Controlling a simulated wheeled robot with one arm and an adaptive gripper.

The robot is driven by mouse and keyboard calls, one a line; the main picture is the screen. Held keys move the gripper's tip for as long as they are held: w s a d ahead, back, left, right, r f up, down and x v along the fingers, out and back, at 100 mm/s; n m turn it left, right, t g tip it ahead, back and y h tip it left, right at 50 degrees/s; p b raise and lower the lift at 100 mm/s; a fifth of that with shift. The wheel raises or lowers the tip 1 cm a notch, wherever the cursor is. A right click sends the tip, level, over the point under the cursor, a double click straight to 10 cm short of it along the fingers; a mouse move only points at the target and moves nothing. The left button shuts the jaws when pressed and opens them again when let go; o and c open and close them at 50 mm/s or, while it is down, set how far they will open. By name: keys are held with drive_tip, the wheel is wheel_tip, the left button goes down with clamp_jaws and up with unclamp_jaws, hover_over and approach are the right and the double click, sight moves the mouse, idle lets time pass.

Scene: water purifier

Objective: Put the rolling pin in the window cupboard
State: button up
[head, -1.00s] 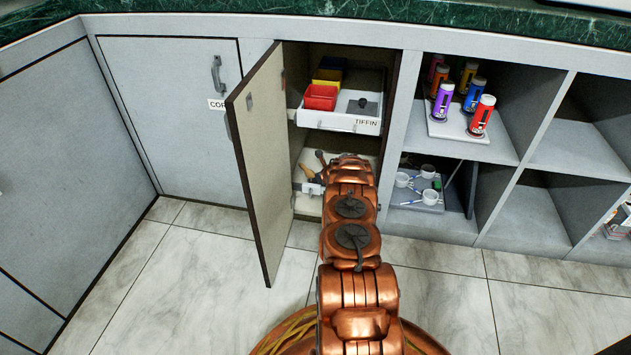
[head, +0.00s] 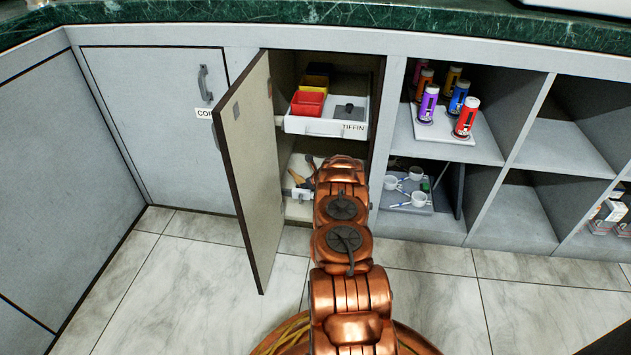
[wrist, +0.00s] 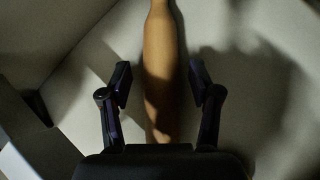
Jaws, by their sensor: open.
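The rolling pin (wrist: 162,70) is a tan wooden cylinder lying on a pale surface in the wrist view, its narrower end at the top. My gripper (wrist: 160,85) is open, with one dark finger on each side of the pin and a gap to each. In the head view my arm reaches into the lower part of an open cupboard (head: 248,165) and hides most of the gripper. A small tan piece (head: 295,177) beside the arm there looks like part of the pin. No cupboard is marked as the window cupboard.
Above my arm, a white drawer labelled TIFFIN (head: 312,127) holds red and yellow boxes. The open door stands left of my arm. Right are shelves with coloured bottles (head: 463,118) and white cups (head: 418,199). The tiled floor (head: 180,275) is clear.

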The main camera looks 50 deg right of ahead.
drive_tip(key=p+v, duration=0.3)
drive_tip(key=v, duration=0.7)
drive_tip(key=shift+s+r+p, duration=0.15)
drive_tip(key=shift+s+p, duration=0.1)
drive_tip(key=shift+p, duration=0.05)
drive_tip(key=shift+r, duration=0.1)
